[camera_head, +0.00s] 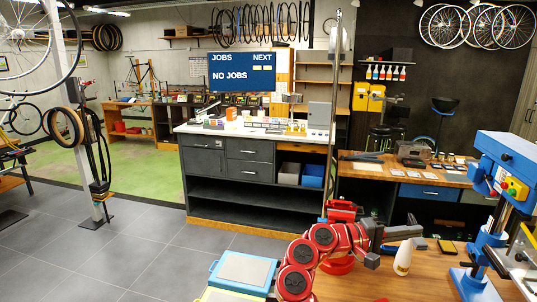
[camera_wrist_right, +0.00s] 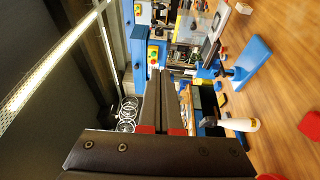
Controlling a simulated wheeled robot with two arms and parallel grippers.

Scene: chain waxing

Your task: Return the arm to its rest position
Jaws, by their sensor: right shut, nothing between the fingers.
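My right arm, red with dark round joint caps, reaches over the wooden workbench (camera_head: 440,285) in the head view. Its dark grey right gripper (camera_head: 408,233) points to the right, above the bench. In the right wrist view the two dark fingers of the gripper (camera_wrist_right: 170,88) lie close together with nothing between them. A white bottle (camera_head: 403,259) stands on the bench just below the gripper in the head view. In the right wrist view the bottle (camera_wrist_right: 240,124) is apart from the fingers, off to their right. My left gripper is not in view.
A blue machine (camera_head: 503,165) with a yellow control box stands at the bench's right. A blue-rimmed tray (camera_head: 243,270) lies left of my arm. A dark cabinet (camera_head: 215,190) with a white top stands behind. Grey floor (camera_head: 110,250) is open at left.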

